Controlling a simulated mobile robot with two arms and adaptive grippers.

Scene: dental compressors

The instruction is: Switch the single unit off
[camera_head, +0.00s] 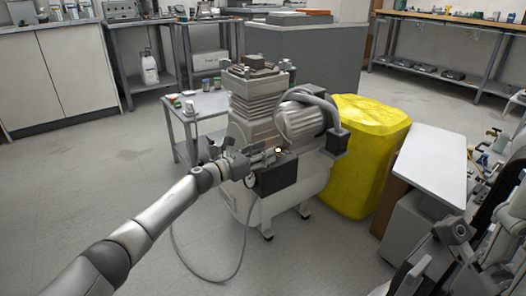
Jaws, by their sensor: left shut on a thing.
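The single unit is a compressor (262,110) with a ribbed grey pump head, a silver motor (300,122) and a pale tank on castors, standing on the floor mid-view. A black box (271,178) sits on its near side, with a small yellow-orange spot (278,150) just above it. My left arm reaches in from the lower left. My left gripper (262,157) is at the top of the black box, shut on a small part there. The gripped part is mostly hidden by the fingers.
A yellow covered bin (365,150) stands close behind the unit on the right, beside a white-topped cabinet (432,160). A small grey cart (203,105) is behind left. A thin hose (205,277) loops on the floor in front. Floor at left is clear.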

